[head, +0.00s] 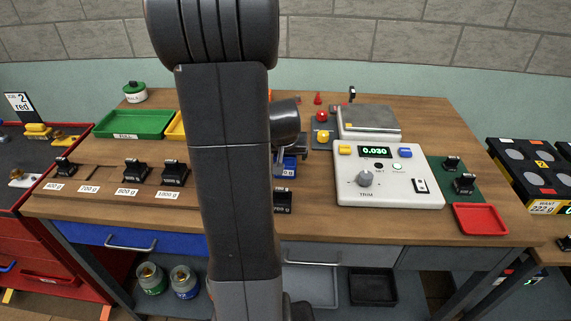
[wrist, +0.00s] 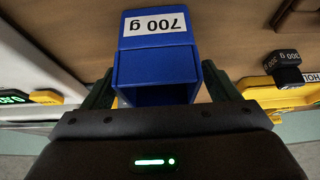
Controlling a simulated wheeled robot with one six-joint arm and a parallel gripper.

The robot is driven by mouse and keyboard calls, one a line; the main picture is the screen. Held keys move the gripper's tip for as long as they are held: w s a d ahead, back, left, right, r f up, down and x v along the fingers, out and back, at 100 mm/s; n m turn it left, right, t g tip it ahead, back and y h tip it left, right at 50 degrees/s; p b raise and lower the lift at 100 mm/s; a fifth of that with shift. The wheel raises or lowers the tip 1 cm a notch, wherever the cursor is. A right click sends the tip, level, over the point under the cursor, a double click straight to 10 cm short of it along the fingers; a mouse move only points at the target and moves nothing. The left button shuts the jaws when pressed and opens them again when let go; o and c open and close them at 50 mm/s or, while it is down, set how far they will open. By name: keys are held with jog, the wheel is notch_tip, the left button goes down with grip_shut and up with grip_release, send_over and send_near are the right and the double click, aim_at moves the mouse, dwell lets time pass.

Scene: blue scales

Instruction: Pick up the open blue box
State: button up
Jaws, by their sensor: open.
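The open blue box (wrist: 155,62) fills the upper middle of the wrist view, with a white label reading 700 g upside down. Its dark hollow inside faces my gripper. My gripper (wrist: 158,80) is open, with one dark finger on each side of the box. I cannot tell whether the fingers touch its walls. In the head view, part of the blue box (head: 286,168) shows on the wooden table just right of my arm. My arm hides the rest of it and much of my gripper.
A white scale panel (head: 388,187) reading 0.030 stands to the right. A black weight (head: 283,200) is in front of the box. A black 300 g weight (wrist: 283,66) shows at right in the wrist view. A green tray (head: 135,124) and several black weights are at left.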

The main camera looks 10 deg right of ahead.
jog(key=c, duration=1.1)
